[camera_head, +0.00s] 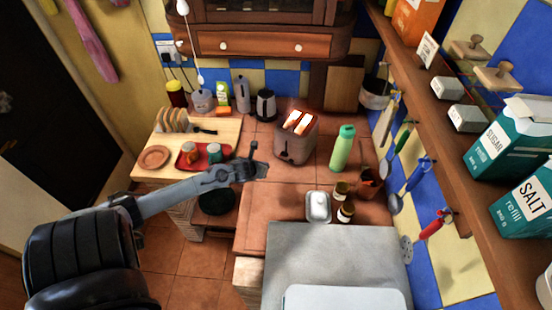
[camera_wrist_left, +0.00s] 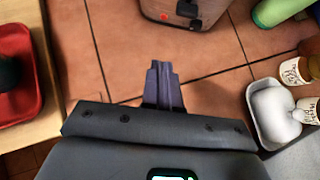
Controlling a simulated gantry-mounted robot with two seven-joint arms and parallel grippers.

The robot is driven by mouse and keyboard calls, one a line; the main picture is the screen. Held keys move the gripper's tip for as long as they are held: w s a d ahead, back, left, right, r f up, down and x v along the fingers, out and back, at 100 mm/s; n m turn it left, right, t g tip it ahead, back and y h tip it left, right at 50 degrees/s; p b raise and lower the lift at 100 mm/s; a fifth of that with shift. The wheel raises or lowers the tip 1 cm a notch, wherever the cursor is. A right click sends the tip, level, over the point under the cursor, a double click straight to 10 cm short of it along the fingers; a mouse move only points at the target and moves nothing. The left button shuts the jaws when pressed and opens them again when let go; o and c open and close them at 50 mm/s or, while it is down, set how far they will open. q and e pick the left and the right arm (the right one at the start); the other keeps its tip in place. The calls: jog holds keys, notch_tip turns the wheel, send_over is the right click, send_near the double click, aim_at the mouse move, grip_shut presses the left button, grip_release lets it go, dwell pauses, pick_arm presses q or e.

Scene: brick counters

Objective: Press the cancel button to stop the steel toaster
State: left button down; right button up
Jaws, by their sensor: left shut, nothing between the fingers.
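The steel toaster (camera_head: 296,143) stands on the tiled counter, with two glowing orange slots on top. In the left wrist view the lower front of the toaster (camera_wrist_left: 188,10) shows at the top edge, with a small red button (camera_wrist_left: 192,15) and a dark knob or lever beside it. My left gripper (camera_head: 258,165) is shut and empty, over the counter to the left of the toaster and apart from it. In the left wrist view its closed fingers (camera_wrist_left: 159,66) point towards the toaster's front. My right gripper is not in view.
A green bottle (camera_head: 342,148) stands right of the toaster. A white butter dish (camera_head: 318,208) and small jars (camera_head: 345,211) sit in front. A red tray (camera_head: 222,155) lies on the wooden board at left. Dark kettle (camera_head: 265,105) stands behind. Bare tiles lie before the toaster.

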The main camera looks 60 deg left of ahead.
aim_at(280, 157)
pick_arm(q)
jog(key=b+x, duration=0.1)
jog(key=x, duration=0.7)
jog(key=shift+w+f, duration=0.2)
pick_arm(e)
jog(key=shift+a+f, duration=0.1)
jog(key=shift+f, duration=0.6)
pick_arm(q)
jog(key=shift+w+a, duration=0.4)
jog(key=shift+w, duration=0.2)
jog(key=shift+w+a, duration=0.4)
jog(key=shift+w, duration=0.2)
jog(key=shift+w+a, duration=0.35)
jog(key=shift+w, duration=0.2)
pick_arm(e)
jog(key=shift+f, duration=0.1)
pick_arm(q)
jog(key=shift+a+b, duration=0.1)
jog(key=shift+b, duration=0.2)
